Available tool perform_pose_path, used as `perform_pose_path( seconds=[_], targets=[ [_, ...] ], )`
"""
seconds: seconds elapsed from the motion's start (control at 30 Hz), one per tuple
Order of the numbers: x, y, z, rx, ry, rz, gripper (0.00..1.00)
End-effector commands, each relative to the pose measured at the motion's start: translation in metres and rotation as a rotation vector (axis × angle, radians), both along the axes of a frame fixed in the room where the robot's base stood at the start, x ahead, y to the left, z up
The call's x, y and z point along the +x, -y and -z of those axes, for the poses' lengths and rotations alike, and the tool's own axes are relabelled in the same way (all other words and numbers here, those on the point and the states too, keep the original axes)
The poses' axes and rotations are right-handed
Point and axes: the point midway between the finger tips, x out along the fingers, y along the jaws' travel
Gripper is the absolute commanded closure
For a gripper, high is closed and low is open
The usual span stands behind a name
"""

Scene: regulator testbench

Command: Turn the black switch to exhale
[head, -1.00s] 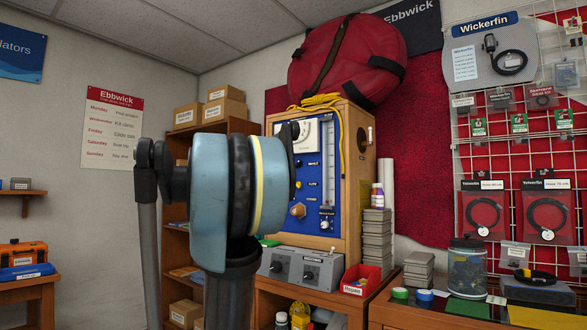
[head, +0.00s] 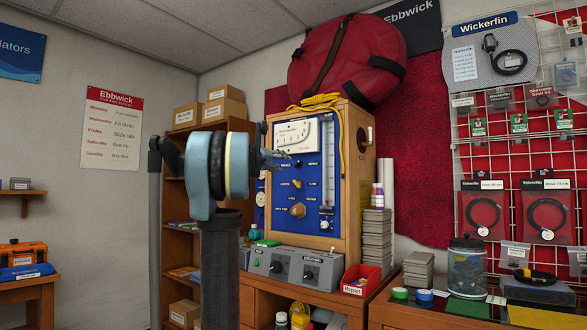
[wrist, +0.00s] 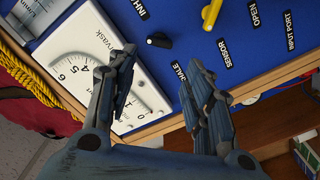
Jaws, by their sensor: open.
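The black switch (wrist: 158,41) is a small knob with a light mark, on the blue panel (wrist: 175,20) of the testbench. In the wrist view it sits between an INHALE label and a label ending in "HALE", partly hidden by a finger. In the head view the switch (head: 299,163) shows small on the upper part of the panel. My gripper (wrist: 160,65) is open and empty, its fingers spread to either side of the switch's line and the switch just beyond the tips. In the head view my gripper (head: 284,158) is beside the panel's upper left.
A yellow lever (wrist: 212,16) is close to the black switch. A white dial gauge (wrist: 80,70) lies behind the left finger. Below the panel are grey boxes with knobs (head: 292,266) and a red bin (head: 361,280). Yellow cord (head: 318,101) lies on the cabinet top.

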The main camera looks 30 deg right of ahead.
Motion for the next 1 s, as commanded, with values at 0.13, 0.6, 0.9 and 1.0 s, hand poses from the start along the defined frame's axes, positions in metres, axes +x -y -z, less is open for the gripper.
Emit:
perform_pose_path(
  seconds=[0.13,0.6,0.9,1.0],
  targets=[
    [0.010,0.026,0.000,0.000,0.000,0.003,0.53],
    [0.038,0.092,0.000,0.001,0.000,0.001,0.53],
    [0.043,0.105,0.000,0.001,0.000,0.001,0.53],
    [0.043,0.105,0.000,0.001,0.000,0.001,0.53]
  ],
)
